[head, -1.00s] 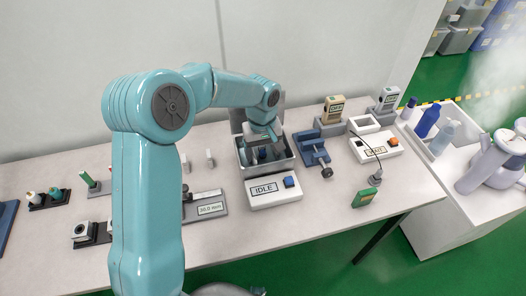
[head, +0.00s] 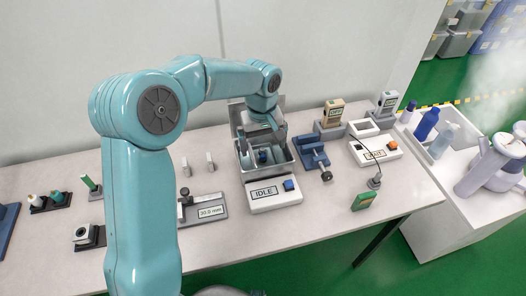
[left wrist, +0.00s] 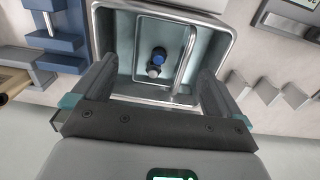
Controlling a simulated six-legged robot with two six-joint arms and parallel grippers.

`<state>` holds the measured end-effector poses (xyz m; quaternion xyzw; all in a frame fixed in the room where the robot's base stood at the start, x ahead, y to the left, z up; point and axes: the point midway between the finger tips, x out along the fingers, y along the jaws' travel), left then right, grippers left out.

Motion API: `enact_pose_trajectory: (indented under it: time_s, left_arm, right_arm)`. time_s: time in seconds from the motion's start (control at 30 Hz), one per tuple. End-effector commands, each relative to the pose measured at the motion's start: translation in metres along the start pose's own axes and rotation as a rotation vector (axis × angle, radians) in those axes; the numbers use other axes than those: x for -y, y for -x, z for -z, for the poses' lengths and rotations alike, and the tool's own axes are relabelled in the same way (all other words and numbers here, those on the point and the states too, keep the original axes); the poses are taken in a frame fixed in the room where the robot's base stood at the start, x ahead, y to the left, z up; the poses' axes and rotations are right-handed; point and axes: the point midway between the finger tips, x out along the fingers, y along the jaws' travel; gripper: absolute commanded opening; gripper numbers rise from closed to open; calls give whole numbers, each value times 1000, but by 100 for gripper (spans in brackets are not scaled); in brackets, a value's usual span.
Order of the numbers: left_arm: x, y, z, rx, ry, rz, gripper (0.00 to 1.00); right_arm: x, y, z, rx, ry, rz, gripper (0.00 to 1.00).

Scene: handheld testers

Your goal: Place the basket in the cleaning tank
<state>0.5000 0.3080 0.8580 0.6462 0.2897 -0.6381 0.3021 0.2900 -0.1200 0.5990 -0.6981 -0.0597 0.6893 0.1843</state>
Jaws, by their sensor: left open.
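The cleaning tank (head: 272,170) is a grey open metal box on the bench, behind a white panel reading IDLE. The basket (left wrist: 188,57) appears to sit inside the tank, with its bright curved handle leaning to one side. Blue and dark small cylinders (left wrist: 157,62) lie in it. The basket also shows in part in the head view (head: 246,153). My left gripper (head: 264,130) is open and empty above the tank. In the left wrist view its two fingers stand apart on either side of the tank's opening. My right gripper is not in view.
A blue clamp fixture (head: 313,153) stands right of the tank. A START-type box (head: 375,149) with an orange button and handheld testers (head: 332,114) are farther right. A gauge plate (head: 203,210) lies left.

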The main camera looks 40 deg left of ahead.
Motion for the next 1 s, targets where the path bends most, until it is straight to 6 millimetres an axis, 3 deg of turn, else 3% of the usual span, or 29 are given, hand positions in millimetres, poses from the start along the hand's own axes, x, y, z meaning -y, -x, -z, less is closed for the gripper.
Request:
enact_pose_trajectory:
  time_s: [0.1, 0.33, 1.0]
  left_arm:
    - [-1, 30, 1, -4, 0, -3, 100]
    - [0, 64, 0, -1, 0, -2, 100]
    - [0, 70, 0, 0, 0, 0, 100]
  right_arm:
    - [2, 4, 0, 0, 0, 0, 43]
    - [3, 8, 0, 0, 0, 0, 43]
    - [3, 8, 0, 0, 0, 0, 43]
